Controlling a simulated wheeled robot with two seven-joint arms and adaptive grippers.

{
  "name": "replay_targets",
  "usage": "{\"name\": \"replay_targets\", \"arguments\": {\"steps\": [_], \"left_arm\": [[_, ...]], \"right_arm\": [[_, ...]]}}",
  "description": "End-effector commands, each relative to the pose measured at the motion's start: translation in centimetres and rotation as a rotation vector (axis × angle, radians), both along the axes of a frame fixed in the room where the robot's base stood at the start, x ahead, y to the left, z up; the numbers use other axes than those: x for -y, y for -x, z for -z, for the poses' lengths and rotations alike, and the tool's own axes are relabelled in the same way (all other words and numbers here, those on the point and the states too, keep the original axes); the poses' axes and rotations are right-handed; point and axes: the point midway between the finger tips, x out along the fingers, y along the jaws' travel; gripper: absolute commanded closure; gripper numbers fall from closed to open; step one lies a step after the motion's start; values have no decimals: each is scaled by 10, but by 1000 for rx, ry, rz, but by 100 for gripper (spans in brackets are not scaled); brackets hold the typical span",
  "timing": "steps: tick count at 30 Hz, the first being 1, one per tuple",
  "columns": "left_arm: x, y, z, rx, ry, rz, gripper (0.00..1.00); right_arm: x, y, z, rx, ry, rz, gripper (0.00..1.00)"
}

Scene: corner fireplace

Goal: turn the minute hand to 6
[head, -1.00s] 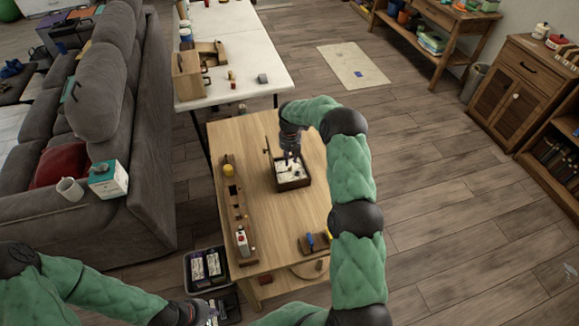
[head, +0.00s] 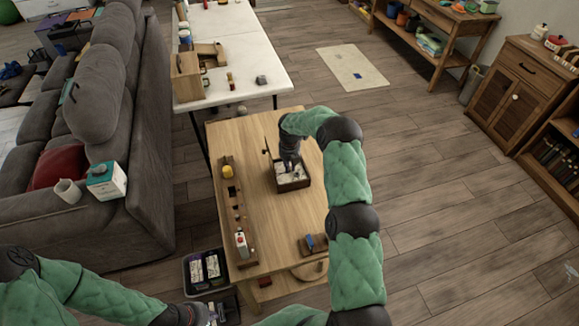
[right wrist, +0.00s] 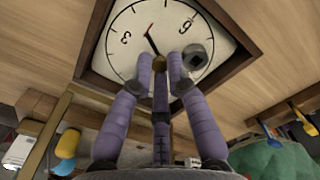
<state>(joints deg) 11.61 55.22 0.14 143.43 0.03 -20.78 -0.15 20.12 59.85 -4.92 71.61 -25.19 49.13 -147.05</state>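The clock is a white dial (right wrist: 155,25) in a square dark wooden frame; it also shows in the head view (head: 299,185), on the wooden table. The numerals 3 and 6 are readable in the right wrist view. A thin dark hand (right wrist: 152,42) lies on the dial near a brass knob (right wrist: 159,62). My right gripper (right wrist: 156,58) is over the dial, fingers apart, with the knob between the tips in the picture; I cannot tell whether they touch it. A dark round knob (right wrist: 195,57) sits beside the right finger. My left gripper (head: 205,313) is low at the bottom, fingers unclear.
A long wooden rack (head: 238,225) with small items lies left of the clock. A wooden block with a blue part (head: 313,243) is at the table's front right. A black crate (head: 206,270) stands beside the table, and the grey sofa (head: 150,150) is at left.

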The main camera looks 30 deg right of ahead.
Motion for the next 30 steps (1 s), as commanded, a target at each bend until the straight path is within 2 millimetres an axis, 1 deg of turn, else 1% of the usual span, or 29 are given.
{"name": "replay_targets", "arguments": {"steps": [9,17,18,19,27,30], "left_arm": [[0,0,3,0,0,0,100],[0,0,3,0,0,0,100],[0,0,3,0,0,0,100],[0,0,3,0,0,0,100],[0,0,3,0,0,0,100],[0,0,3,0,0,0,100]], "right_arm": [[0,0,0,0,0,130,100],[0,0,0,0,0,135,100],[0,0,0,0,0,135,77],[0,0,0,0,0,135,75],[0,0,0,0,0,134,75],[0,-1,-3,1,1,135,75]]}}
